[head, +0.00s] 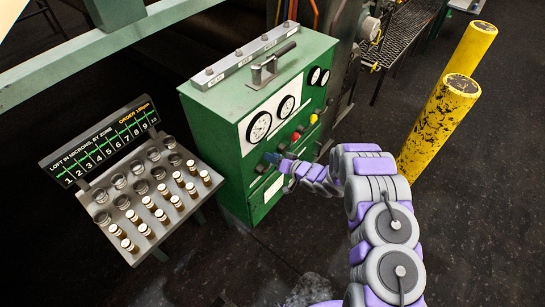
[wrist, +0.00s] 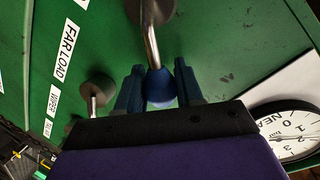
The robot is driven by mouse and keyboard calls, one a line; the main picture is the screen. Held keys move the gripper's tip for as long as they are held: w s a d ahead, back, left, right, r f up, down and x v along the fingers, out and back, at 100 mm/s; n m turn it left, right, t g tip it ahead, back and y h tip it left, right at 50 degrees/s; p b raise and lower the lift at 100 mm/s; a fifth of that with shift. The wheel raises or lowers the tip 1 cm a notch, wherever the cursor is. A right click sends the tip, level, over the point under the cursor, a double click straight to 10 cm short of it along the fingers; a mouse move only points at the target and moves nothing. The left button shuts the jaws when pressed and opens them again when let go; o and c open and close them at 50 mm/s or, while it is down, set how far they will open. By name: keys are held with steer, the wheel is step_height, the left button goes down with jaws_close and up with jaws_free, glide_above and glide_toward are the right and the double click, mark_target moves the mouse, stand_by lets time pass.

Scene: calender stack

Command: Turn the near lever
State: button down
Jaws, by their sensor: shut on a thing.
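The green cabinet (head: 222,118) has gauges and controls on its front panel. My gripper (head: 276,158) is at the lower part of that panel in the head view. In the wrist view my gripper (wrist: 160,76) has its two blue fingers closed around the blue ball knob (wrist: 160,90) of a metal lever (wrist: 151,45). The lever runs from a round grey hub (wrist: 150,10) to the knob. A second, shorter lever with a grey hub (wrist: 97,85) is to the left, near a "FAR LOAD" label (wrist: 68,45). My arm hides part of the panel in the head view.
A gauge marked "NEAR" (wrist: 290,135) is close to my gripper's right side. A sample rack (head: 125,245) with several vials stands left of the cabinet. Yellow posts (head: 440,120) stand at right. Dark floor (head: 480,220) is open at the lower right.

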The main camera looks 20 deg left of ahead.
steer(key=shift+d+f, duration=0.1)
steer(key=c, duration=0.8)
jaws_free()
steer(key=shift+w, duration=0.2)
steer(key=shift+s, duration=0.1)
steer(key=v, duration=1.7)
steer(key=shift+d+b, duration=0.15)
steer(key=shift+b, duration=0.25)
